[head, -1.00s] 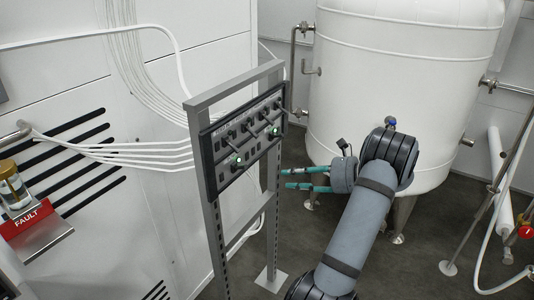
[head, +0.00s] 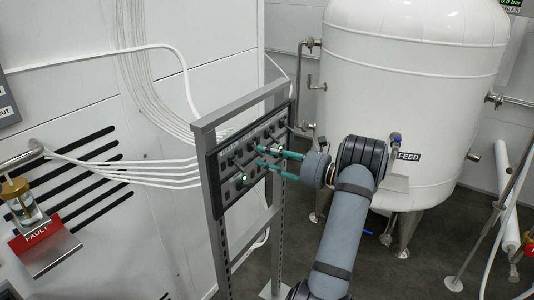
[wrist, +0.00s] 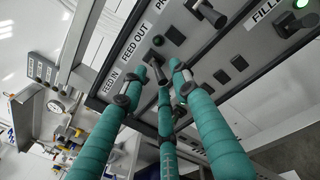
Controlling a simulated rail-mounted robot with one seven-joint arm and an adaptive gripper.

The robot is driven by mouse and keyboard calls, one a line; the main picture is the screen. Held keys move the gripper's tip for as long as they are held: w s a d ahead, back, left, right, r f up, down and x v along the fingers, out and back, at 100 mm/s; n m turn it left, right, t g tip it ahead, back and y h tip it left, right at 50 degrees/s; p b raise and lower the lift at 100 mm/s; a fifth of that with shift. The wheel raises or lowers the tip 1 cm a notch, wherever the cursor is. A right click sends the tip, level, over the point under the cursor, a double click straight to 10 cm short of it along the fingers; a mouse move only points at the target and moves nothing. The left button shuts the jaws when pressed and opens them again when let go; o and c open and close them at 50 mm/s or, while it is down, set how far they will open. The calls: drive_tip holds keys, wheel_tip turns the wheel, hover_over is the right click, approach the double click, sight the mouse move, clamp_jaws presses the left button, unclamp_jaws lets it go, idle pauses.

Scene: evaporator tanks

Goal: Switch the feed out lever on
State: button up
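The dark control panel (head: 215,190) with several levers sits in a grey metal frame in the head view. In the wrist view the FEED OUT label (wrist: 135,40) is on the panel's upper strip, beside FEED IN. A dark lever (wrist: 154,60) below FEED OUT stands between my fingertips; whether they touch it cannot be told. My gripper (head: 262,156) reaches the panel face from the right, its teal fingers apart. In the wrist view my gripper (wrist: 157,72) is open around the lever, and the fingers hide part of the panel.
Neighbouring levers (wrist: 207,13) stand close to the right in the wrist view. A green light (wrist: 301,4) is lit beyond. A white tank (head: 400,120) marked FEED stands behind my arm. A red FAULT sign (head: 38,235) is at the left.

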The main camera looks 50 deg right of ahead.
drive_tip(key=shift+c, duration=0.9)
clamp_jaws()
drive_tip(key=shift+w, duration=0.1)
